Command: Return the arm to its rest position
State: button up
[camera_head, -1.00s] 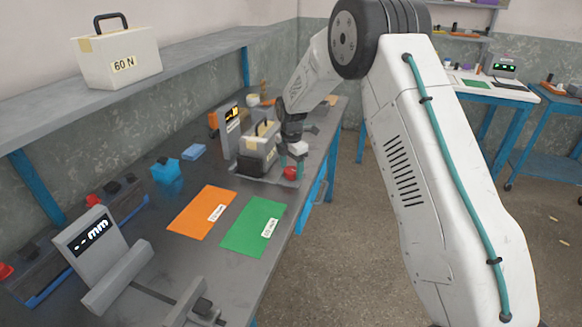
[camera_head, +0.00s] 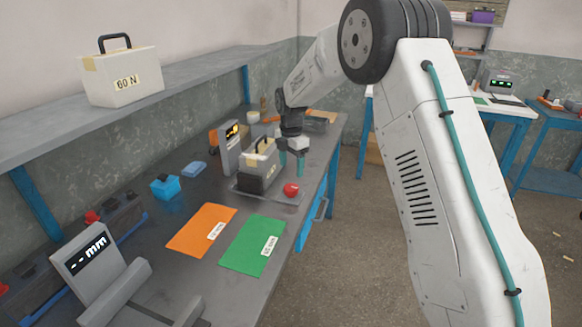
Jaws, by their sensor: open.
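My gripper (camera_head: 291,164) is in the middle of the view, at the end of my white arm. Its teal fingers point down and are apart, with nothing seen between them. It hangs just right of a grey box with a dark handle (camera_head: 258,167), which stands on a scale-like device (camera_head: 229,148) with a lit display. A red ball-like thing (camera_head: 291,189) lies at the front right of that device, just below the fingers in the picture. Whether the fingers touch the box cannot be told.
An orange sheet (camera_head: 202,230) and a green sheet (camera_head: 253,244) lie on the bench. A measuring device marked mm (camera_head: 88,258) stands at the front left. A blue block (camera_head: 165,187) is behind the sheets. A box marked 60 N (camera_head: 122,77) sits on the shelf. Open floor lies right.

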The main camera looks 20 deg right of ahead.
jog(key=shift+m, duration=0.7)
jog(key=s+d+r+m, duration=0.1)
jog(key=s+r+m, duration=0.4)
jog(key=s, duration=1.1)
jog(key=s+d+r+m+t, duration=0.1)
jog(key=s+r+m, duration=0.5)
jog(key=s, duration=1)
jog(key=s+r+m, duration=0.5)
jog(key=s+m, duration=0.4)
jog(key=s, duration=0.8)
jog(key=shift+d+r+m, duration=0.15)
jog(key=shift+d+m, duration=0.25)
